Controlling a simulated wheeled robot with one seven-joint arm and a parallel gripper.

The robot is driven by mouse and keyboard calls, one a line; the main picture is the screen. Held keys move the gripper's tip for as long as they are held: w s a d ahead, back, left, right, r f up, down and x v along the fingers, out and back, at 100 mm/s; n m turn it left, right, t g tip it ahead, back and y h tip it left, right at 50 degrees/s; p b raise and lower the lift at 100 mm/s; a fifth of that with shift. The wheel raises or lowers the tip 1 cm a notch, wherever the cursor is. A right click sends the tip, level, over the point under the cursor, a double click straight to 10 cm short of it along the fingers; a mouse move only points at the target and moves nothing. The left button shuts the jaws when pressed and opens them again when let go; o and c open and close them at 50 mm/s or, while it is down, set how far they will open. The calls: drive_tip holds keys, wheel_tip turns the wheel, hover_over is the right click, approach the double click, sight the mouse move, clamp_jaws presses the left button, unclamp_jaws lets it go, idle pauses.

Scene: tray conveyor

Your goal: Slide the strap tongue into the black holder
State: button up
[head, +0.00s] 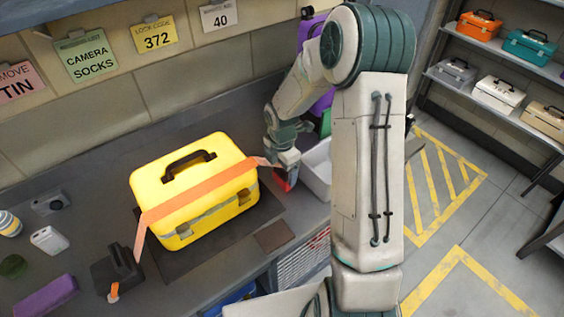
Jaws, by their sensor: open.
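A yellow case (190,180) with a black handle stands on a dark mat. An orange strap (205,193) runs across its front. One strap end hangs past the case's left corner (140,242); the other sticks out at the right, close to my gripper (287,175). I cannot tell which end carries the tongue. My gripper is open, right of the case; its fingertips are small and partly hidden, and I cannot tell if they touch the strap. A black object (116,268), possibly the holder, sits left of the case with a small orange piece at its front.
A white bin (318,170) stands right of my gripper, partly behind my arm. A red item (282,181) shows by the fingertips. A purple block (47,296), a white box (49,239) and a camera (50,202) lie at the left. A brown patch (273,236) lies front right.

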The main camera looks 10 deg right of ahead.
drive_tip(key=c, duration=1.1)
drive_tip(key=shift+r, duration=0.15)
drive_tip(key=shift+r+p, duration=2.2)
drive_tip(key=shift+r, duration=0.3)
drive_tip(key=shift+r, duration=0.1)
wheel_tip(320, 180, up, 4)
drive_tip(key=p, duration=0.3)
drive_tip(key=shift+p, duration=0.3)
drive_tip(key=shift+f, duration=0.2)
